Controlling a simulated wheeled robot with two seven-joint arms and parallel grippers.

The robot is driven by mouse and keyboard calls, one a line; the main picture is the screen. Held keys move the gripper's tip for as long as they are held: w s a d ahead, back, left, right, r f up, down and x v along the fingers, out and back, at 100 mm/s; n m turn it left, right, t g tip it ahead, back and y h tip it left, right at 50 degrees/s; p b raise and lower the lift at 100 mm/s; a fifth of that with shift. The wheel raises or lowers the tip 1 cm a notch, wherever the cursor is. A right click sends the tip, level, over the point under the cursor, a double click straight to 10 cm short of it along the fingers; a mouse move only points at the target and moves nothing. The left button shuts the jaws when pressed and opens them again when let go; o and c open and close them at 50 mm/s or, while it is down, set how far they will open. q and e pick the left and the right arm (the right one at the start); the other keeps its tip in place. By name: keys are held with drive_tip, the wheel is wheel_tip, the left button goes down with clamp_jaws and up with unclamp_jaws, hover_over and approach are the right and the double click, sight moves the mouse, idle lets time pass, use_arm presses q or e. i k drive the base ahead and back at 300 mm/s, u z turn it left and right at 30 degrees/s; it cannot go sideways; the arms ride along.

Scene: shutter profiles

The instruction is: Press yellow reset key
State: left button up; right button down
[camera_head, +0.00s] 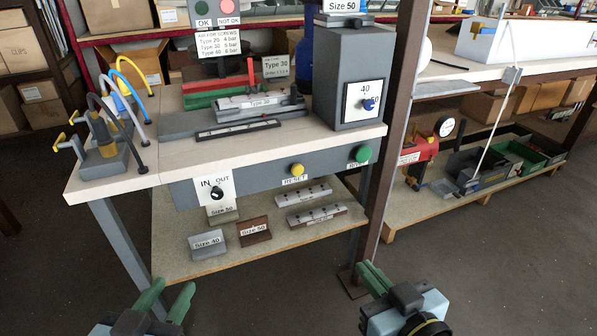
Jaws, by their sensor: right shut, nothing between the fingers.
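The yellow reset key (297,169) is a round button on the grey front panel (245,181) below the worktop, with a "RESET" label under it. It is in plain sight and nothing touches it. My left gripper (174,285) is at the lower left, in front of the bench and well below the panel, with its green fingers apart and nothing visible between them. My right gripper (363,268) is at the lower right, below and to the right of the key. Its green fingers are together and hold nothing.
A green button (362,154) sits to the right on the panel, and an IN/OUT switch (217,193) to the left. A brown post (389,130) stands by the bench's right end. The lower shelf (180,262) holds size blocks. Floor in front looks clear.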

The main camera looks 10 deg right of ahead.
sight(297, 169)
drive_tip(key=k, duration=0.5)
drive_tip(key=u, duration=1.75)
drive_tip(key=i, duration=1.3)
drive_tip(key=z, duration=2)
